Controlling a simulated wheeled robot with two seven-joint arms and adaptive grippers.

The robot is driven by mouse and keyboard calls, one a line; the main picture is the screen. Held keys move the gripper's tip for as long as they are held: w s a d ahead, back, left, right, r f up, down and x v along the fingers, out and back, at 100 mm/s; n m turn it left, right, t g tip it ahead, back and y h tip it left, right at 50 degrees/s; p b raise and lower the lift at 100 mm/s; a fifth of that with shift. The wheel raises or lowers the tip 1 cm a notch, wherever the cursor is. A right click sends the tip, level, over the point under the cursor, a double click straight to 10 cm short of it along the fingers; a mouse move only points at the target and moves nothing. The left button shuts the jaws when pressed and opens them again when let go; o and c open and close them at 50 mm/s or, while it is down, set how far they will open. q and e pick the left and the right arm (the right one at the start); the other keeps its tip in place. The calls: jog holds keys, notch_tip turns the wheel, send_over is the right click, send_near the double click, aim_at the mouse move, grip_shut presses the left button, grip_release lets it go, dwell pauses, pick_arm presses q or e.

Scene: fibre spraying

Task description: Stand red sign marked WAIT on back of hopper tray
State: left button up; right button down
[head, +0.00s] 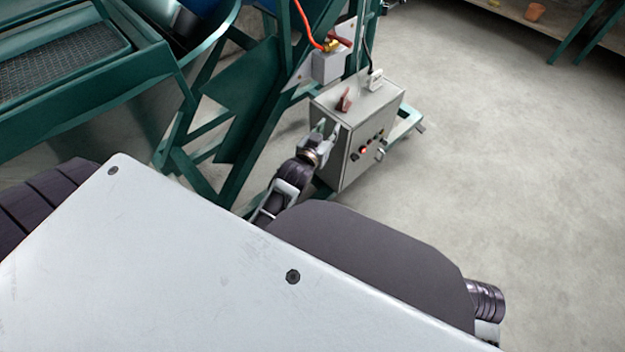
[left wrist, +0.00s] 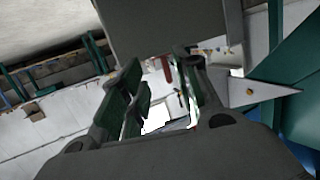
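A small dull-red piece (head: 344,100) stands on top of the grey control box (head: 345,150) in the head view. It may be the WAIT sign, but no lettering can be read. My left gripper (head: 326,134) is at the box's near left side, just below and left of the red piece. In the left wrist view its two fingers (left wrist: 160,98) are apart, with no object clearly held between them. A red piece (left wrist: 166,68) shows beyond the fingertips there. A green tray with dark mesh (head: 65,60), perhaps the hopper tray, is at upper left. My right gripper is out of view.
Green frame legs (head: 240,130) stand left of the box. A grey valve block (head: 332,64) with an orange hose (head: 304,24) hangs above it. A pale plug with a black cable (head: 374,79) is on the box. The floor (head: 510,170) at right is clear.

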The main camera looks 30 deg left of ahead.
aim_at(344, 99)
pick_arm(q)
jog(key=s+d+f+m+g+h, duration=0.1)
jog(key=s+d+f+g, duration=0.1)
jog(key=s, duration=0.6)
jog(key=s+d+f+m+g+h, duration=0.1)
jog(key=s+d+f+g, duration=0.2)
jog(key=s, duration=0.5)
jog(key=s+d+f+m+g+h, duration=0.1)
jog(key=s+d+f+g, duration=0.1)
jog(key=s+f+g, duration=0.3)
jog(key=s+g, duration=0.1)
jog(key=s, duration=0.3)
jog(key=shift+d+g, duration=0.25)
jog(key=shift+g, duration=0.05)
jog(key=shift+o, duration=0.4)
jog(key=shift+w, duration=0.1)
